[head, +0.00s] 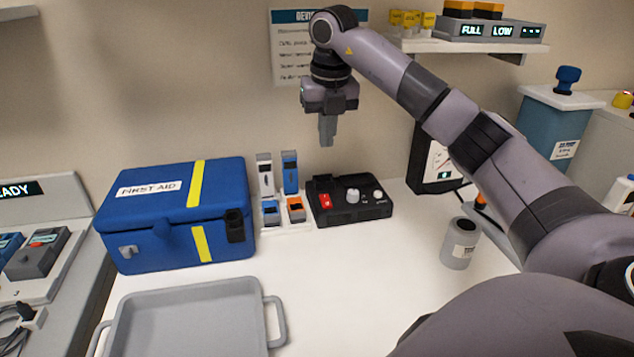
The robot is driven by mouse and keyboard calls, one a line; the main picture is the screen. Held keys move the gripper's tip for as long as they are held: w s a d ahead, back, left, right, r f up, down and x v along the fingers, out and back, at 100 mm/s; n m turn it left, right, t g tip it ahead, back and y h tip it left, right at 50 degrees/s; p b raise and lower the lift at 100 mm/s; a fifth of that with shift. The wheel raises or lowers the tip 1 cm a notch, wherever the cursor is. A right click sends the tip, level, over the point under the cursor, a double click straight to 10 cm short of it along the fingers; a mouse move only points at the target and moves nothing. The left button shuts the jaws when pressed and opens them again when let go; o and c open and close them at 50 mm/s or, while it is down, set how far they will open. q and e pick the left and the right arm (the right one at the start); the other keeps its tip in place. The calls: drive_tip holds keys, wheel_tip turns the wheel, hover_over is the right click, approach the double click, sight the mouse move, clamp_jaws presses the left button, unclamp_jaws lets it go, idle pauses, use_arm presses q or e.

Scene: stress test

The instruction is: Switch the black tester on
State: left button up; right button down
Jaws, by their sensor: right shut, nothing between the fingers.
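The black tester (377,211) lies on the white table at the back, a low box with a red rocker switch (326,201) on its left and pale knobs on the right of its top. I cannot tell which way the switch is set. My right gripper (327,143) points down, shut and empty, in the air above the tester's left part and apart from it. My left gripper is not in view.
A blue first aid case (150,225) stands left of the tester, with small blue and orange devices (296,210) between. A grey tray (185,322) lies in front. A grey cup (460,245) and a black meter (428,170) stand right. The table's middle is clear.

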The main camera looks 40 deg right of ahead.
sight(324, 196)
drive_tip(key=shift+s+d+r, duration=0.1)
drive_tip(key=shift+d+r, duration=0.05)
drive_tip(key=f, duration=0.4)
drive_tip(key=w+f, duration=0.1)
drive_tip(key=f, duration=0.4)
drive_tip(key=d+f, duration=0.1)
drive_tip(key=f, duration=0.4)
drive_tip(key=shift+w+p, duration=0.35)
drive_tip(key=shift+p, duration=0.05)
